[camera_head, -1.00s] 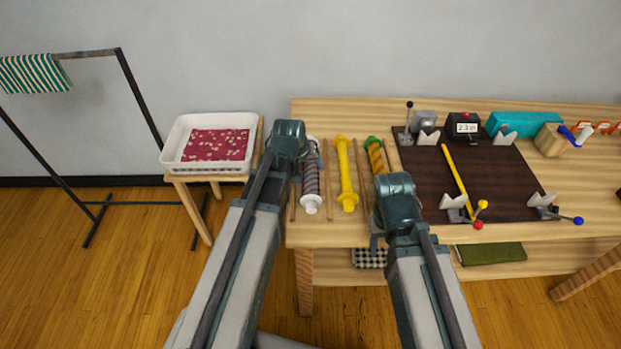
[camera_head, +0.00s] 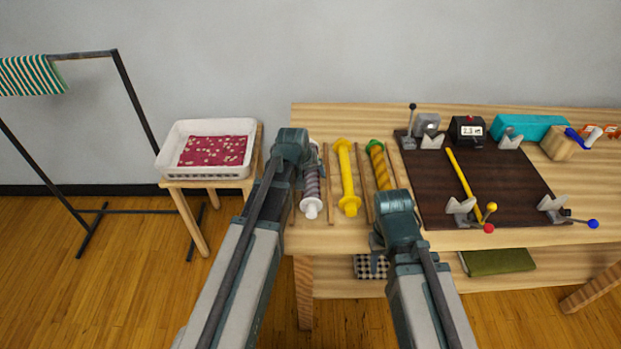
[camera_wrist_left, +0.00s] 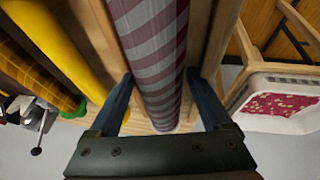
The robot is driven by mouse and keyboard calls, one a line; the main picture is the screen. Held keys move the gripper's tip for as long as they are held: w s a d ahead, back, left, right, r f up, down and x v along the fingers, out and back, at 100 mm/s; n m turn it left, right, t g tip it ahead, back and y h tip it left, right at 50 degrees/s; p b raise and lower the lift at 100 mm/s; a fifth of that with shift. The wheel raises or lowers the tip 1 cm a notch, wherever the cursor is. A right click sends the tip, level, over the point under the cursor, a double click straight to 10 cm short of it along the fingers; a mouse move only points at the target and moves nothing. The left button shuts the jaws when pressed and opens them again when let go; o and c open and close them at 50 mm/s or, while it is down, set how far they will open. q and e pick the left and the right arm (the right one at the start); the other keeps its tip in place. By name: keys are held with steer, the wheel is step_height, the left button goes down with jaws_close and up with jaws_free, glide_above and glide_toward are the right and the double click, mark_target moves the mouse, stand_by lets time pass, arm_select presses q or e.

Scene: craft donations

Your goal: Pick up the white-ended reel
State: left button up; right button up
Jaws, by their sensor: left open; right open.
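The white-ended reel (camera_head: 311,190), wound with striped purple and grey material, lies lengthwise on the left part of the wooden table, between wooden strips. My left gripper (camera_head: 292,150) hangs over its far part and hides some of it. In the left wrist view the striped reel (camera_wrist_left: 156,60) runs between the two open fingers of my left gripper (camera_wrist_left: 160,105), with gaps on both sides. My right gripper (camera_head: 380,235) is at the table's front edge, in front of the green-ended reel; its fingertips are mostly hidden.
A yellow reel (camera_head: 346,175) and a green-ended reel (camera_head: 378,160) lie to the right, divided by wooden strips. A dark board (camera_head: 490,180) with clamps and levers is further right. A white basket (camera_head: 207,172) stands on a small stool to the left.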

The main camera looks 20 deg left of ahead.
mark_target(310, 171)
arm_select(q)
jaws_close()
stand_by(0.3)
steer(key=shift+r, duration=0.2)
step_height(310, 171, up, 10)
steer(key=p, duration=1)
steer(key=shift+f, duration=0.1)
